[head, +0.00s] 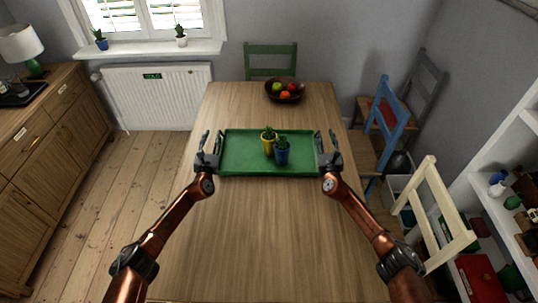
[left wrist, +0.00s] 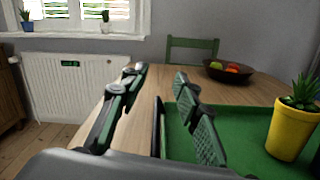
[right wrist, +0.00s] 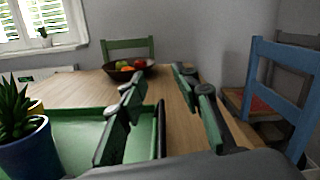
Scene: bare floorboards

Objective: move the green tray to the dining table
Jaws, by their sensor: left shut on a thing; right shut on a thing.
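The green tray (head: 240,158) is level over the wooden dining table (head: 260,230); I cannot tell whether it touches the top. A yellow pot with a plant (head: 268,145) and a blue pot with a plant (head: 282,156) stand upright in it, side by side. My left gripper (head: 212,143) is at the tray's left side, shut on its wall, which shows between the fingers in the left wrist view (left wrist: 162,128). My right gripper (head: 327,143) is shut on the tray's right wall, which shows in the right wrist view (right wrist: 160,130).
A dark fruit bowl (head: 299,95) stands at the table's far end, beyond the tray. A green chair (head: 270,49) is behind the table; a blue chair (head: 383,125) and a cream chair (head: 430,215) are on the right. The near tabletop is clear.

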